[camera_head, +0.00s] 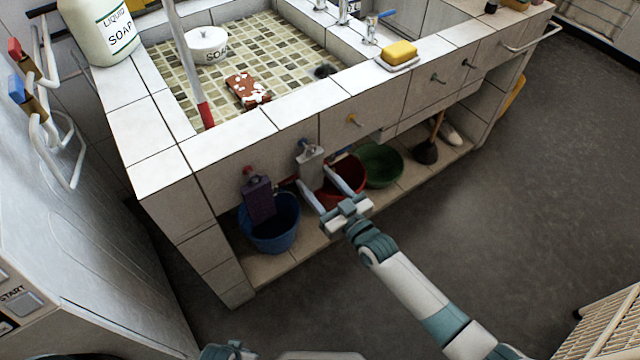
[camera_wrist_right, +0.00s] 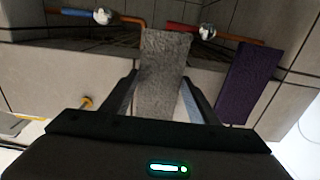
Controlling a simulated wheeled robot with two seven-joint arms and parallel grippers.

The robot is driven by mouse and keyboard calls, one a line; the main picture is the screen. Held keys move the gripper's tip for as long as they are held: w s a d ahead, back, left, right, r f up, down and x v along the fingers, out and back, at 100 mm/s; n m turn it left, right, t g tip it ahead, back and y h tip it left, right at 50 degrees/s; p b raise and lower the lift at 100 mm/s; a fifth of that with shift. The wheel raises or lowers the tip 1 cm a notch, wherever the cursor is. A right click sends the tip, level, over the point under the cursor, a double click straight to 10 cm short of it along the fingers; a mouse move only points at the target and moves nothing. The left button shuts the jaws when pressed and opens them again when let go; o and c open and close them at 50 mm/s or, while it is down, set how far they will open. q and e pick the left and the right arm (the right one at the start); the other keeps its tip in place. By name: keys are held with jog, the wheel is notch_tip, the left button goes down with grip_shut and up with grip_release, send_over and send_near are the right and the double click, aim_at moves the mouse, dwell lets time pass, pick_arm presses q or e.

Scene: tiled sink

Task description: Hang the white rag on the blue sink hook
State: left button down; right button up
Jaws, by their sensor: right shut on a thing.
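The white rag (camera_head: 310,166) hangs narrow and upright against the front of the sink, just below the blue hook (camera_head: 303,143). My right gripper (camera_head: 315,174) is at the rag, with one finger on each side, shut on it.
A purple rag (camera_head: 259,198) hangs left on a red hook (camera_head: 248,171). A yellow hook (camera_head: 353,120) to the right is bare. Blue (camera_head: 270,236), red (camera_head: 338,184) and green (camera_head: 381,166) tubs stand on the low shelf. Open floor (camera_head: 480,200) lies in front.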

pick_arm(q)
jog(key=shift+w+r, duration=0.15)
jog(key=shift+r, duration=0.1)
pick_arm(e)
jog(key=shift+f, duration=0.15)
dwell(0.4)
jog(key=o, duration=1.1)
jog(key=shift+s, duration=0.1)
pick_arm(q)
jog(key=shift+w+d+r+b, duration=0.1)
jog(key=shift+w+r+b, duration=0.1)
jog(key=shift+r, duration=0.25)
jog(key=shift+w+d+r+b, duration=0.1)
jog(key=shift+r+b, duration=0.05)
jog(key=shift+r, duration=0.25)
pick_arm(e)
jog(key=v, duration=1.7)
pick_arm(q)
jog(key=shift+w+f, duration=0.1)
